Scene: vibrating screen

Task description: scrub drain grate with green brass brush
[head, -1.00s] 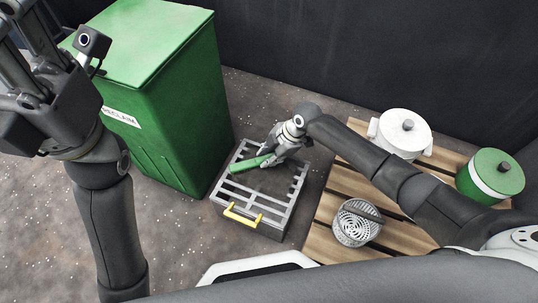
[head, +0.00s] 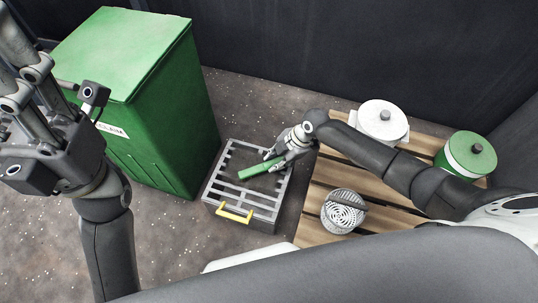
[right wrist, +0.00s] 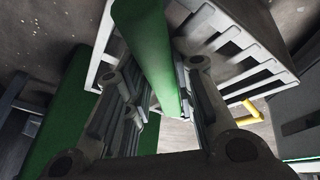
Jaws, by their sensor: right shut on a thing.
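The grey drain grate (head: 247,197), with slotted bars and a yellow handle (head: 235,215), lies on the floor in the middle of the head view. The green brush (head: 258,170) is over its upper part; I cannot tell whether its bristles touch the bars. My right gripper (head: 278,163) is shut on the brush. In the right wrist view the brush (right wrist: 150,45) runs between the fingers, with the grate (right wrist: 225,40) behind it. My left gripper (head: 22,70) is raised at the far left, its tips cut off by the frame edge.
A tall green bin (head: 140,90) stands close to the left of the grate. On the right, a slatted wooden pallet (head: 312,205) bears a round strainer (head: 343,211), a white canister (head: 382,122) and a green canister (head: 466,157).

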